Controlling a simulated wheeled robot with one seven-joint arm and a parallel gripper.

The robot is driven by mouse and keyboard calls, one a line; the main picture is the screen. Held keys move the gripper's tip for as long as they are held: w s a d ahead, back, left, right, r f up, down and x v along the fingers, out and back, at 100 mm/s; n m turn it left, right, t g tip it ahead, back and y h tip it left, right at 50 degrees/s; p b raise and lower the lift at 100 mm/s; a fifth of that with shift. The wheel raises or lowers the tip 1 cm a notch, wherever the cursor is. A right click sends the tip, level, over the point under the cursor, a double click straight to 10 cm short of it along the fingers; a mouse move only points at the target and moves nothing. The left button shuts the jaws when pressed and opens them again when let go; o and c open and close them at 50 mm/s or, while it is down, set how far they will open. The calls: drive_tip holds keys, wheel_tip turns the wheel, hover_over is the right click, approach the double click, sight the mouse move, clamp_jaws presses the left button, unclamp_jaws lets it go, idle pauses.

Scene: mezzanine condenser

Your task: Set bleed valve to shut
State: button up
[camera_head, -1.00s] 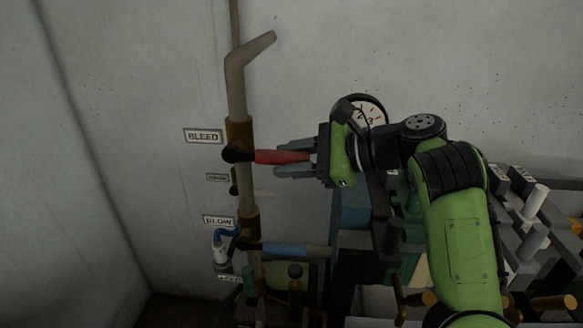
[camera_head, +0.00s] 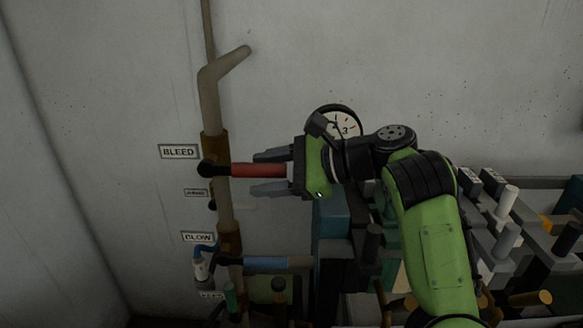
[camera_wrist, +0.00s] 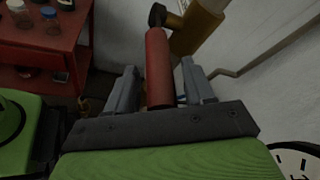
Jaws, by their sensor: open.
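The bleed valve has a red lever handle (camera_head: 258,170) that sticks out to the right from a brass body (camera_head: 217,148) on a vertical pipe, beside the BLEED label (camera_head: 179,152). The handle lies about level in the head view. My gripper (camera_head: 268,171) is open, with one finger above and one below the outer part of the handle. In the wrist view the red handle (camera_wrist: 158,65) runs between the two grey fingers, with a gap visible on each side. The handle's outer end is hidden by my gripper.
Below is a second valve with a blue handle (camera_head: 270,263) beside the BLOW label (camera_head: 198,237). A round gauge (camera_head: 345,124) is on the wall behind my wrist. Cluttered equipment (camera_head: 490,235) fills the lower right. The wrist view shows a red shelf (camera_wrist: 45,45) with bottles.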

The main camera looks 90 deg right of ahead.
drive_tip(key=p+v, duration=0.7)
drive_tip(key=v, duration=0.8)
drive_tip(key=shift+s+a, duration=0.15)
drive_tip(key=shift+s, duration=0.25)
